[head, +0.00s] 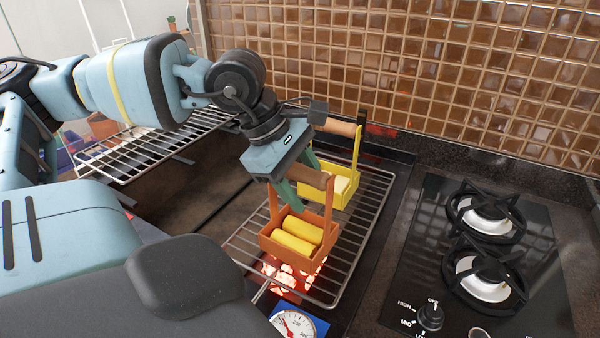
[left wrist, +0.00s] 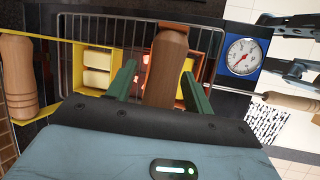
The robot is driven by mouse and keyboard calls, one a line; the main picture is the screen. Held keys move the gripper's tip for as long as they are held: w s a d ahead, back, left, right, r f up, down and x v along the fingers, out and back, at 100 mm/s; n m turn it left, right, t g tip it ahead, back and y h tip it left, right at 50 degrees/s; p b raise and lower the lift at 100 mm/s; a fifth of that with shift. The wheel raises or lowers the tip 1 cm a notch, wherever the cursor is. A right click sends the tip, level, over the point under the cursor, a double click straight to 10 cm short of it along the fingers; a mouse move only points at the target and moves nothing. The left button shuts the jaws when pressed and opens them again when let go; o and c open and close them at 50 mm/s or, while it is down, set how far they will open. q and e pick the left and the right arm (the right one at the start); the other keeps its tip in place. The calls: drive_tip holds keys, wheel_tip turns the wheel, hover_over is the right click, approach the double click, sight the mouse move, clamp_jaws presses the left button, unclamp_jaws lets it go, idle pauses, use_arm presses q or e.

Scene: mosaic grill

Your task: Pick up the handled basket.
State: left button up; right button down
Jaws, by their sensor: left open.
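An orange handled basket (head: 275,246) with yellow pieces inside stands on the wire grill rack above glowing coals. Its brown wooden handle (head: 308,176) also shows in the left wrist view (left wrist: 170,62). My left gripper (head: 299,188) is at this handle, with its green fingers open on either side of it in the left wrist view (left wrist: 158,88). I cannot tell whether a finger touches it. A yellow handled basket (head: 342,195) with pale pieces stands behind the orange one; its wooden handle (left wrist: 16,75) shows at the left of the wrist view. My right gripper is not in view.
A gas hob (head: 482,260) with two burners and a knob lies at the right. A tiled wall (head: 450,70) closes the back. A blue-framed dial gauge (head: 300,324) sits at the grill's front. An empty raised rack (head: 150,152) is at the left.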

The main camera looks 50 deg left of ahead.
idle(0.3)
use_arm(q)
clamp_jaws()
idle(1.3)
